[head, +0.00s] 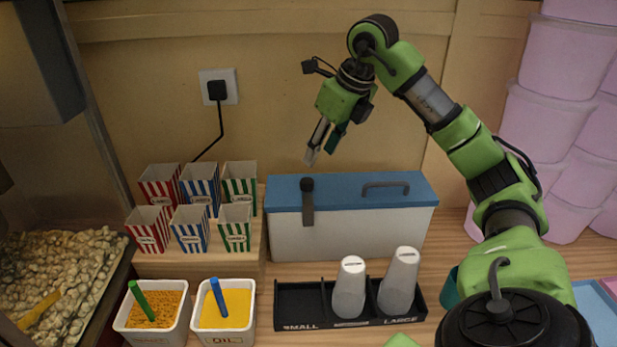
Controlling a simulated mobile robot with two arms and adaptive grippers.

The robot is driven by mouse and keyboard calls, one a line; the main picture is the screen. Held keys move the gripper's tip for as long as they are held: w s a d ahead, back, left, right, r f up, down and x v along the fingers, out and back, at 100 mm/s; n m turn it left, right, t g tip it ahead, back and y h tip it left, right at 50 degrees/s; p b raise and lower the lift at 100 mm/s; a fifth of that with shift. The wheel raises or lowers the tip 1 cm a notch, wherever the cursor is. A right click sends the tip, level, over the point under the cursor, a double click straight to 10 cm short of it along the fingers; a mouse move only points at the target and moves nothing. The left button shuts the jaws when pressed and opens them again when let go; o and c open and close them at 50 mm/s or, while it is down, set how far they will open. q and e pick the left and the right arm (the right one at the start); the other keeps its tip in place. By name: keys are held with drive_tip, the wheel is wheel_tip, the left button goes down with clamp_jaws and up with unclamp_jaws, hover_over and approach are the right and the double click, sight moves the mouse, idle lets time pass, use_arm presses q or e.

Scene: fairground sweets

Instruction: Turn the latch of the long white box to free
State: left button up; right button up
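The long white box (350,238) stands against the back wall with a blue lid (345,192) on it. A dark handle (386,186) sits on the lid to the right. My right gripper (321,156) hangs above and behind the latch, pointing down, clear of the box. Its two fingers are apart with nothing between them. My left gripper is out of view.
A black cup tray (300,308) with stacks of white cups (350,288) stands in front of the box. Striped cartons (190,205) stand on a wooden step to the left. Two seasoning tubs (222,335) are at the front left. Pink tubs (545,125) are stacked at right.

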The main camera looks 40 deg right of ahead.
sight(308, 181)
drive_tip(key=p+x, duration=0.1)
drive_tip(key=x, duration=0.9)
drive_tip(key=shift+w+p, duration=0.1)
drive_tip(key=shift+p, duration=0.2)
drive_tip(key=shift+c, duration=0.3)
drive_tip(key=c, duration=1)
